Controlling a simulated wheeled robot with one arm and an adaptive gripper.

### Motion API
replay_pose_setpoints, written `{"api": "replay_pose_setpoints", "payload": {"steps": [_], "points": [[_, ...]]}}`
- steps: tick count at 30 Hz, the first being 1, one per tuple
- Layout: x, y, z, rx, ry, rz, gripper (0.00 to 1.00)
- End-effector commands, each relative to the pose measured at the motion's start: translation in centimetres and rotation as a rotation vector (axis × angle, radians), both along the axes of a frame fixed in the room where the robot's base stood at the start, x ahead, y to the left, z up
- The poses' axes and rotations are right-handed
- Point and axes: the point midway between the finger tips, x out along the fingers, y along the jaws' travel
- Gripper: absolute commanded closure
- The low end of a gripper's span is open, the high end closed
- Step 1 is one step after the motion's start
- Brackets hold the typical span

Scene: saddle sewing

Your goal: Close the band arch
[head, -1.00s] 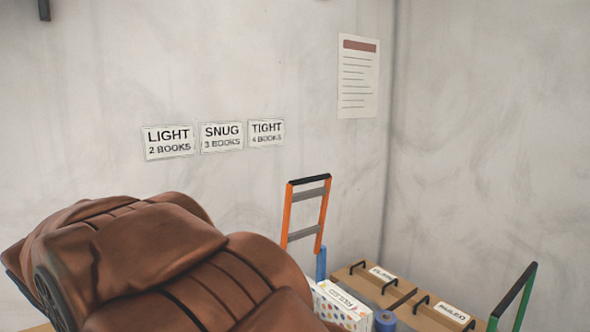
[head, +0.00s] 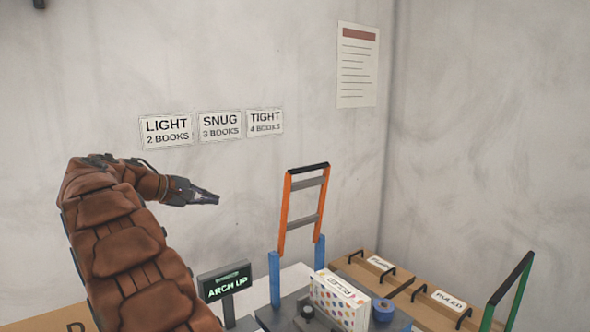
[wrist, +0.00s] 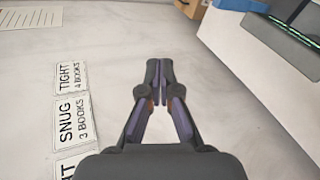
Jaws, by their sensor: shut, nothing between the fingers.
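The band arch (head: 303,210) is an orange frame with a black top bar and grey crossbars. It stands upright at the back of the work surface, between two blue posts (head: 275,278). A small display (head: 224,283) to its left reads "ARCH UP". My gripper (head: 214,198) is shut and empty, in the air to the left of the arch and apart from it. In the wrist view my gripper (wrist: 159,68) shows its fingertips together, in front of the wall. The arch itself is not clearly seen in the wrist view.
Two cardboard boxes with black handles, one labelled "RULED" (head: 449,301), lie further right. A green frame (head: 510,290) stands at far right. Wall signs (head: 220,125) hang behind.

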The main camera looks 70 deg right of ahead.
Motion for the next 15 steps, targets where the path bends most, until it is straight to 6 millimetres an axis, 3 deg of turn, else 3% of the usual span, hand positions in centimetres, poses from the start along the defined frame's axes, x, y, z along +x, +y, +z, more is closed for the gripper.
{"api": "replay_pose_setpoints", "payload": {"steps": [6,15], "points": [[0.1,-5.7,2.3,-0.152,0.037,-0.093,1.0],[-2.3,-11.1,4.5,-0.337,0.08,-0.253,1.0]]}}
